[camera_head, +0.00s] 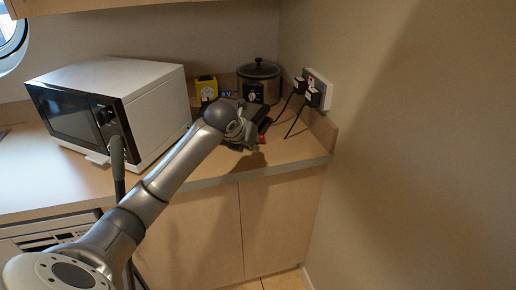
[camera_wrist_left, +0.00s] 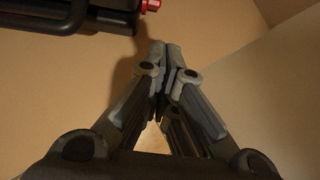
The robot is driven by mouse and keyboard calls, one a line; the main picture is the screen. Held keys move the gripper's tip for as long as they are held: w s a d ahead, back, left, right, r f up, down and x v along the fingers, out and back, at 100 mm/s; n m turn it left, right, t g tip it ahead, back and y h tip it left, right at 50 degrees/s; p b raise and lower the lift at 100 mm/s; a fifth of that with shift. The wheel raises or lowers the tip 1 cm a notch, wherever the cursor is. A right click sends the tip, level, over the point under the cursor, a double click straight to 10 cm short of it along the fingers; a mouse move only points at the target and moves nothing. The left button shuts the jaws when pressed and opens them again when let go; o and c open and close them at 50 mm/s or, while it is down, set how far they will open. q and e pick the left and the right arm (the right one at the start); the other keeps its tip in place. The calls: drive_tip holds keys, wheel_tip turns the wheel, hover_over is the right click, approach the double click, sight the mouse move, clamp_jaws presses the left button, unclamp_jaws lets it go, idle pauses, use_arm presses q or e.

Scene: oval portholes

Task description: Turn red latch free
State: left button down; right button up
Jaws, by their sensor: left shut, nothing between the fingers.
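The red latch (camera_wrist_left: 151,5) shows at the top edge of the left wrist view, at the end of a dark, bar-shaped device (camera_wrist_left: 75,15). Only part of it is inside the picture. In the head view a small red spot (camera_head: 262,139) shows just right of my left gripper (camera_head: 250,139), near the counter's front edge. My left gripper's fingers (camera_wrist_left: 165,48) are together with nothing between them. In the wrist view the tips are below and slightly right of the latch, apart from it in the picture. My arm hides much of the dark device in the head view.
A white microwave (camera_head: 135,100) stands left of my arm. A yellow device (camera_head: 206,88) and a slow cooker (camera_head: 258,82) stand behind. Black plugs (camera_head: 312,97) with hanging cords are in the wall outlet at right. The counter's right corner (camera_head: 305,152) is clear.

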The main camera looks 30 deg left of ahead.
sight(262, 139)
use_arm(q)
drive_tip(key=x, duration=0.2)
drive_tip(key=p+x, duration=0.1)
drive_tip(key=x, duration=0.2)
drive_tip(key=a+x, duration=0.1)
drive_tip(key=x, duration=0.1)
drive_tip(key=shift+w+a+r+p, duration=0.1)
drive_tip(key=shift+w+r+p, duration=0.05)
drive_tip(key=shift+w+p, duration=0.25)
drive_tip(key=shift+x, duration=1)
drive_tip(key=shift+a, duration=0.15)
